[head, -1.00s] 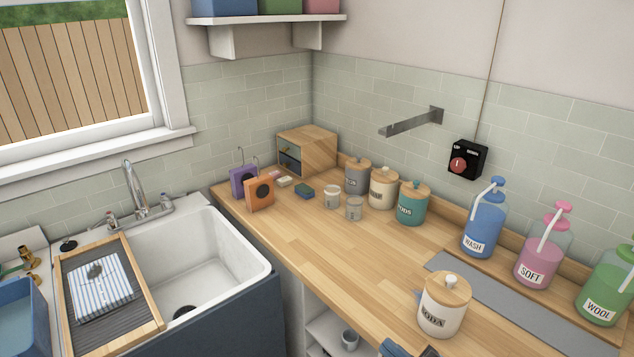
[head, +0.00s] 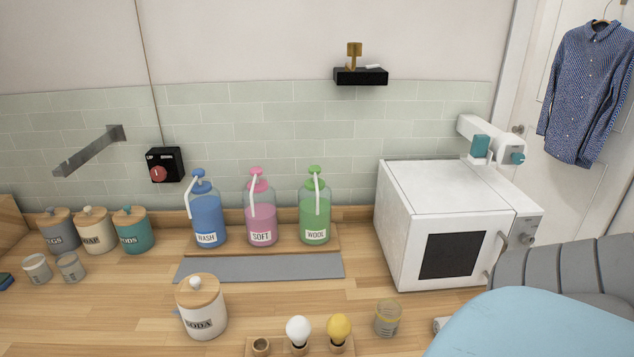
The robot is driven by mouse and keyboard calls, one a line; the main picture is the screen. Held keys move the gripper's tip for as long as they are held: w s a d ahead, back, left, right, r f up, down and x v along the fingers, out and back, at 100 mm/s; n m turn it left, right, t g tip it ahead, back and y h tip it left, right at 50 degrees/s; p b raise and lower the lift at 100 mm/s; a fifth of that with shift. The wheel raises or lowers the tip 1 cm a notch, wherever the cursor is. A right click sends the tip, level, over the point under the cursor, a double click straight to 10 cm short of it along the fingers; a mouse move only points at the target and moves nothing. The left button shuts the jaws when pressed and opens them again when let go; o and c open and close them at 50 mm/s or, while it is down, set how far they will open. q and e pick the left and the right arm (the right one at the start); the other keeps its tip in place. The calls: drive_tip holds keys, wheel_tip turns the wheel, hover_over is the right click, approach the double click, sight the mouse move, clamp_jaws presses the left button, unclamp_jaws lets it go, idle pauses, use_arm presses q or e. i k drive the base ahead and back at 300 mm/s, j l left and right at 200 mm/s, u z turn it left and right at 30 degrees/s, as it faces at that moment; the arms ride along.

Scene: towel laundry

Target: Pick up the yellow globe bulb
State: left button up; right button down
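The yellow globe bulb (head: 339,328) stands upright in a wooden holder (head: 268,344) at the bottom middle of the head view, on the counter's near side. A white globe bulb (head: 298,331) stands just left of it in the same holder. A further socket at the holder's left end looks empty. Neither of my grippers shows in the head view now.
A glass jar (head: 388,318) stands close right of the yellow bulb. The SODA canister (head: 202,306) stands to the left. Behind are a grey mat (head: 260,266) and three pump bottles (head: 262,212). A white microwave (head: 443,225) and a light-blue padded surface (head: 535,322) are at right.

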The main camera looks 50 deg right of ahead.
sight(339, 326)
drive_tip(key=k+z, duration=0.15)
drive_tip(key=z, duration=1.5)
